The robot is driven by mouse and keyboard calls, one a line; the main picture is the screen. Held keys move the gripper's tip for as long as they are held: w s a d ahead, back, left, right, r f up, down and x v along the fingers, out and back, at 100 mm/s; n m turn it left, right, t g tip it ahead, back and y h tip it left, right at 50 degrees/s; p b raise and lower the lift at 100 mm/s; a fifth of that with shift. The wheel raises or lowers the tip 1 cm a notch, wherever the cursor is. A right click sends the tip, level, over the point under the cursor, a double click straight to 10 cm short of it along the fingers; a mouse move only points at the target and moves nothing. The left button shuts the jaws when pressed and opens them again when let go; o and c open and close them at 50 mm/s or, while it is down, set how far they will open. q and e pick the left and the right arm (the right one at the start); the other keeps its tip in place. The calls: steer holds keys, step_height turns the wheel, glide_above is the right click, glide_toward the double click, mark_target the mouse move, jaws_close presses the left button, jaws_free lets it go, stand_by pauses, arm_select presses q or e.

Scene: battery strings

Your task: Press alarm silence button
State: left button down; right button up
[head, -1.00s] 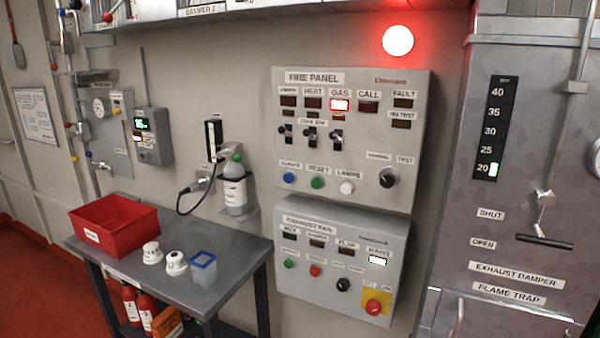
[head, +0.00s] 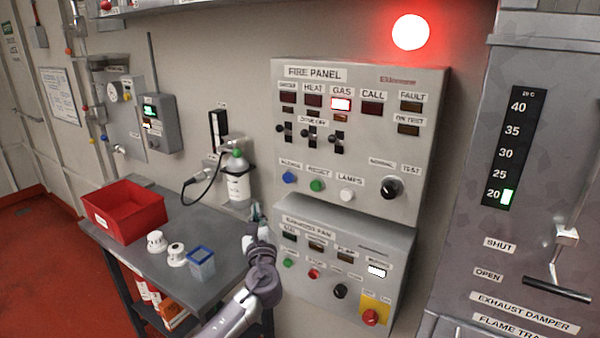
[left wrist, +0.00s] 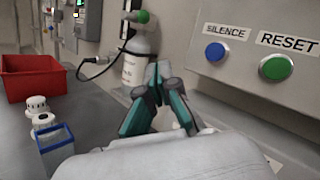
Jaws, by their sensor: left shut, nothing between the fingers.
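The blue silence button (head: 289,178) sits at the lower left of the fire panel (head: 440,130), left of the green reset button (head: 317,186). In the left wrist view the blue button (left wrist: 216,52) is under a label reading SILENCE, with the green button (left wrist: 275,67) to its right. My left gripper (head: 257,210) is shut and empty, below and left of the blue button and apart from it. In the left wrist view the gripper's teal fingertips (left wrist: 159,72) meet, left of the blue button. My right gripper is not in view.
A grey gas bottle (head: 237,185) with a green top and black hose stands left of the panel. The exhaust fan panel (head: 345,280) is below. A table (head: 205,222) holds a red bin (head: 125,210), white detectors and a blue-rimmed cup (head: 201,262). A red lamp (head: 410,32) glows above.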

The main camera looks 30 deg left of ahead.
mark_target(288, 177)
arm_select(q)
steer(key=r, duration=0.4)
steer(key=shift+w+d+y, duration=0.25)
steer(key=shift+d+y, duration=0.05)
steer(key=shift+y, duration=0.1)
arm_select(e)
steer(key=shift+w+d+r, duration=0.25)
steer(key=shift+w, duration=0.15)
arm_select(q)
steer(key=w+b, duration=0.4)
steer(key=w, duration=0.4)
steer(key=shift+w+d+t+b, duration=0.3)
steer(key=shift+w+d+b, duration=0.05)
steer(key=shift+w, duration=0.05)
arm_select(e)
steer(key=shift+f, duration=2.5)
arm_select(q)
steer(key=shift+f, duration=0.1)
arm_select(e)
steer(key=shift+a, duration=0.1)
arm_select(q)
steer(key=shift+w, duration=0.15)
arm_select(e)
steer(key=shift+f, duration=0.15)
